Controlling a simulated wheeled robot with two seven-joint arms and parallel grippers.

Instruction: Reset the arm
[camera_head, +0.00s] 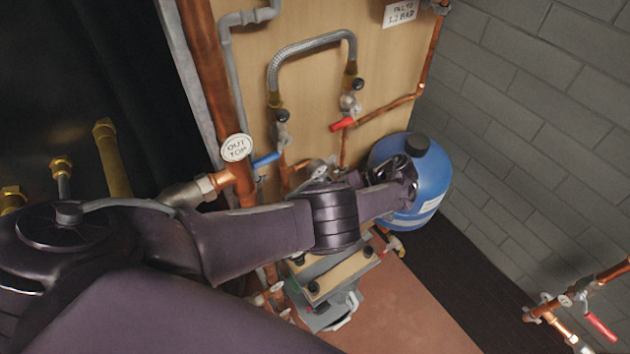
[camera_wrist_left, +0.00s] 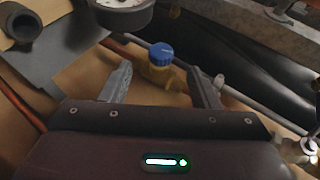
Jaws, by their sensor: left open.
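My left arm (camera_head: 260,235) reaches in from the left across the head view, in front of the wooden board, with its far end overlapping the blue tank. Its fingers are hard to make out there. In the left wrist view my left gripper (camera_wrist_left: 162,82) is open and empty, with its two grey fingers apart. A brass valve with a blue knob (camera_wrist_left: 161,53) shows beyond the gap between the fingers, and I see no grip on it. My right gripper is not in view.
A wooden board (camera_head: 385,65) carries copper pipes, a braided hose (camera_head: 310,45), a red lever (camera_head: 342,125) and a blue lever (camera_head: 266,160). A blue tank (camera_head: 430,200) stands behind. A round gauge (camera_wrist_left: 122,14) shows in the wrist view. Reddish floor (camera_head: 400,310) lies open at lower right.

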